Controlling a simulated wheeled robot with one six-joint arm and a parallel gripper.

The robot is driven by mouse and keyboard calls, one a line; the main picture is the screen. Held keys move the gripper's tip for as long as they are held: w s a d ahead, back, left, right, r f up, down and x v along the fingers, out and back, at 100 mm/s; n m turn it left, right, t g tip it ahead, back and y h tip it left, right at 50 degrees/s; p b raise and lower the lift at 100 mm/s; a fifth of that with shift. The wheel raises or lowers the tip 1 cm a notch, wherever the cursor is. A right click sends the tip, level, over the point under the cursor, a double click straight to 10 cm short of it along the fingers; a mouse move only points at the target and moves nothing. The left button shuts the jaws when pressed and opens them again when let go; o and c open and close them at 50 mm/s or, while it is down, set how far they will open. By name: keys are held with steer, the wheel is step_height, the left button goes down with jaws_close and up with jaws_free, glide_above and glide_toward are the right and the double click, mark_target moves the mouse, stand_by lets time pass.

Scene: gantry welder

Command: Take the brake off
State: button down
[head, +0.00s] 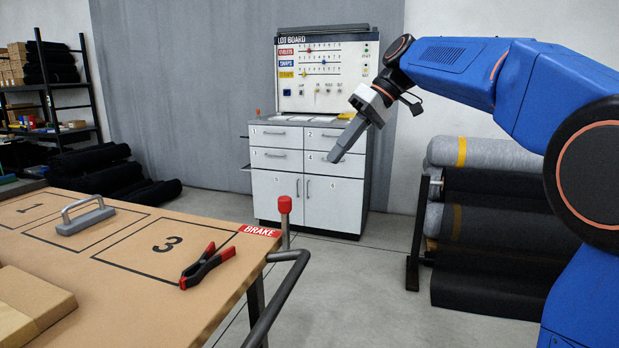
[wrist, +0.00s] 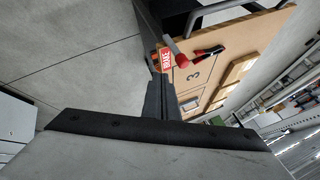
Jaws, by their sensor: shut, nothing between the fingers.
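In the wrist view my gripper fingers (wrist: 160,82) point toward the cart corner, where the BRAKE label (wrist: 166,60) and the red knob (wrist: 181,60) show just beyond the fingertips.
A grey handle block (head: 85,219) and a flat box (head: 30,303) are also on the cart. A black push bar (head: 280,297) runs along its end. A drawer cabinet (head: 306,200) and fabric rolls (head: 490,205) stand behind.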

steer(key=s+a+f, duration=0.3)
steer(key=a+f, duration=0.5)
steer(key=shift+s+a, duration=0.15)
steer(key=shift+a, duration=0.25)
steer(key=n+t+h, duration=0.2)
steer(key=t, duration=0.4)
glide_toward(285, 209)
steer(key=a+f, duration=0.2)
steer(key=f, duration=0.1)
steer(key=s+a+f, duration=0.1)
steer(key=a+f, duration=0.1)
steer(key=shift+f, duration=0.2)
steer(key=shift+s+a+f, duration=0.2)
steer(key=shift+s+f, duration=0.35)
steer(key=shift+s, duration=0.1)
steer(key=shift+s+a+f, duration=0.2)
steer(key=shift+s+f, duration=0.3)
steer(key=shift+s, duration=0.2)
steer(key=shift+s+a+f, duration=0.25)
steer(key=shift+s+f, duration=0.3)
steer(key=shift+s, duration=0.1)
steer(key=shift+s+f, duration=0.1)
